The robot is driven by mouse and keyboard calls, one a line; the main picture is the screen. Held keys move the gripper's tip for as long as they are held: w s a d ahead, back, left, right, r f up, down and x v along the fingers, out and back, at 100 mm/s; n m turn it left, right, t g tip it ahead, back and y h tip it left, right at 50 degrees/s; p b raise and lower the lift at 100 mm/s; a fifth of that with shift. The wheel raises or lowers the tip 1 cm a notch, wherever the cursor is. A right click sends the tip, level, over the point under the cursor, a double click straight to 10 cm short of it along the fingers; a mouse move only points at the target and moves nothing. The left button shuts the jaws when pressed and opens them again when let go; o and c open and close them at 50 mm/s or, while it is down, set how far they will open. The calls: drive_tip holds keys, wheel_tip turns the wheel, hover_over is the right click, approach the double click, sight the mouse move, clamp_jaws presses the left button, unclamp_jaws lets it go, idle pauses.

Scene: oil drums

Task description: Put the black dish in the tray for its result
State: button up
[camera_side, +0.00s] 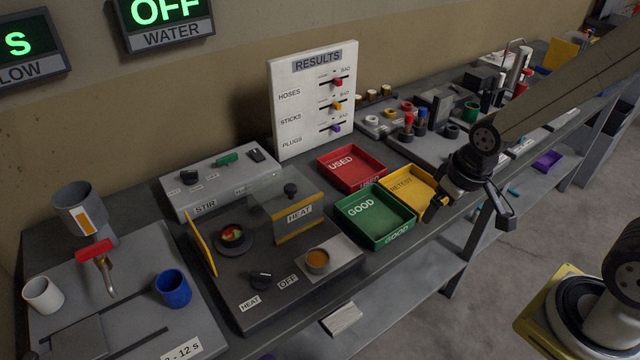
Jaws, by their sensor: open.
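A small round dish (317,260) with orange-brown contents sits on a grey plate at the front right of the heater; its wall looks dark grey. I cannot tell for sure whether it is the black dish. The red USED tray (352,167), green GOOD tray (375,216) and yellow RETEST tray (405,182) stand on the bench right of the heater and look empty. My gripper (470,210) is open and empty, its fingers apart, near the bench's front edge, right of the RETEST tray and overlapping its right side in this view.
The RESULTS board (312,100) stands behind. Left are a blue cup (173,288) and white cup (43,295).

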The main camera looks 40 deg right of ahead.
drive_tip(key=shift+w+v, duration=0.55)
drive_tip(key=shift+v, duration=1.85)
drive_tip(key=w+a+r+m+y, duration=0.1)
drive_tip(key=w+a+r+m, duration=0.1)
drive_tip(key=w+a+m, duration=0.45)
drive_tip(key=w+a+r+m+y, duration=0.1)
drive_tip(key=w+a+m, duration=0.15)
drive_tip(key=w, duration=0.75)
drive_tip(key=m+g+y, duration=0.2)
drive_tip(key=m+g, duration=0.1)
drive_tip(key=m, duration=0.6)
hover_over(232, 232)
drive_tip(key=d, duration=0.2)
drive_tip(key=shift+w+d+f, duration=0.1)
drive_tip(key=shift+f, duration=7.05)
drive_tip(key=shift+f, duration=0.1)
drive_tip(key=shift+x, duration=2.45)
